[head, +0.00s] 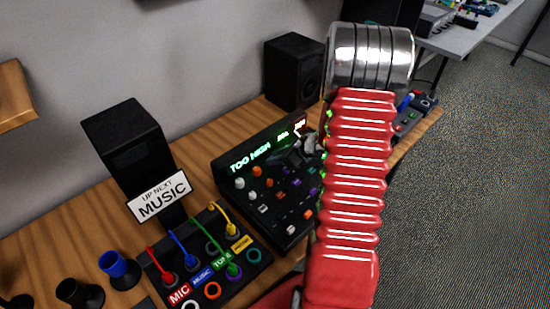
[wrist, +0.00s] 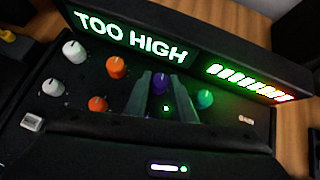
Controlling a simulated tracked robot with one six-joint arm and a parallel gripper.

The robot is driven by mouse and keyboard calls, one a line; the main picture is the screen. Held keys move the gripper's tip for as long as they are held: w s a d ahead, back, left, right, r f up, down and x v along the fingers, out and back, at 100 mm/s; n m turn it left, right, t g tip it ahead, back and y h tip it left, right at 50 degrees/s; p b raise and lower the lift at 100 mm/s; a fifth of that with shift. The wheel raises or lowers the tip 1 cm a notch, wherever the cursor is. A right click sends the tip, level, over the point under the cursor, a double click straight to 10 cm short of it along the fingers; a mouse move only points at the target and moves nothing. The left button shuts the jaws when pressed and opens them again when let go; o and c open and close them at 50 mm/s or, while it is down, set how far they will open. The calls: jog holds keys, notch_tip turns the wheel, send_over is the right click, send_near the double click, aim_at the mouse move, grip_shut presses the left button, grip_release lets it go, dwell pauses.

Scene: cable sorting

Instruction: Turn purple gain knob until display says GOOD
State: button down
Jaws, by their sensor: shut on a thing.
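The black mixer's display (wrist: 130,38) reads TOO HIGH in green letters; the same words show on the display in the head view (head: 250,160). The purple gain knob (wrist: 159,82) stands in the wrist view between an orange knob on its left and a teal knob on its right. My gripper (wrist: 160,95) has one finger on each side of the purple knob and is shut on it. In the head view my gripper (head: 307,148) is at the mixer's far right, partly behind my red arm, and the held knob cannot be made out there.
A lit level meter (wrist: 248,82) runs from green to red beside the display. An orange knob (wrist: 116,67) and a teal knob (wrist: 204,98) flank my fingers closely. A black speaker (head: 293,70) stands behind, and a patch box (head: 205,262) with colored cables sits at the front.

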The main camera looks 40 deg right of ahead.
jog(key=shift+n+y, duration=0.3)
jog(key=shift+w+d+n+g+y, duration=0.1)
jog(key=shift+n+g+y, duration=0.5)
jog(key=shift+n, duration=0.45)
jog(key=shift+w+d+n+g+y, duration=0.1)
jog(key=shift+n+g+y, duration=0.3)
jog(key=shift+n+y, duration=0.55)
jog(key=shift+h, duration=0.25)
jog(key=c, duration=1.5)
grip_release()
jog(key=shift+s, duration=0.1)
jog(key=v, duration=1.4)
jog(key=shift+f, duration=0.1)
jog(key=shift+n, duration=0.3)
